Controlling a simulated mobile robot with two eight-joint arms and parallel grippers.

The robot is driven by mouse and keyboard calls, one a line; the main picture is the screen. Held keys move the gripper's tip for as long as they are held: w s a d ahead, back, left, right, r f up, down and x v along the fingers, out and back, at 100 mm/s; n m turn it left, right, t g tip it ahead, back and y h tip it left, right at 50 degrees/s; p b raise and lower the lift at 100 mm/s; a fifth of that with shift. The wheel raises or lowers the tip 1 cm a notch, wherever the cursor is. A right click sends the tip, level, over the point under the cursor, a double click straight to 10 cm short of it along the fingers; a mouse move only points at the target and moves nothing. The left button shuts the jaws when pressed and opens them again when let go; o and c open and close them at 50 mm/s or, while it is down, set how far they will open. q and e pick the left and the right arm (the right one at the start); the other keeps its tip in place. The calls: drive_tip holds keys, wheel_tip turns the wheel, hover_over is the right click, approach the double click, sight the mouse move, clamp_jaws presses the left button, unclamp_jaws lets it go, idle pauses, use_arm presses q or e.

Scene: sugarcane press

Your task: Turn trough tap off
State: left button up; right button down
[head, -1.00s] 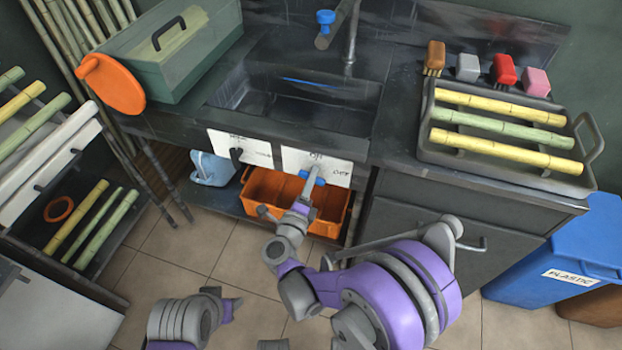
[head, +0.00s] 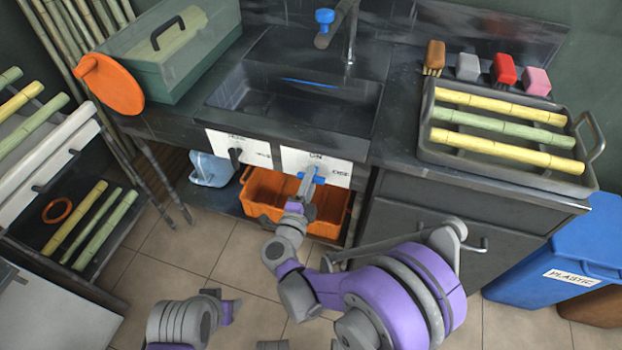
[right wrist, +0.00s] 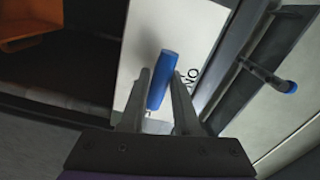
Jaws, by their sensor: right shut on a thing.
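The trough tap has a blue handle (head: 318,181) on a white label card (head: 338,174) on the front of the counter, below the sink. My right gripper (head: 309,184) reaches up to this handle from below. In the right wrist view the blue handle (right wrist: 160,80) sits between the two fingers of my right gripper (right wrist: 164,88), which are shut on it. Part of the word "ON" shows on the card beside it. The fingers hide part of the handle in the head view. My left gripper is not in view.
A second card with a dark tap (head: 235,156) is to the left. An orange crate (head: 262,194) stands on the shelf below. A cabinet (head: 400,240) with a bar handle is to the right, near my right arm. Open tiled floor lies to the left.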

drive_tip(key=c, duration=0.7)
unclamp_jaws()
drive_tip(key=p+v, duration=0.1)
drive_tip(key=v, duration=0.9)
drive_tip(key=shift+s+a, duration=0.15)
drive_tip(key=shift+s, duration=0.25)
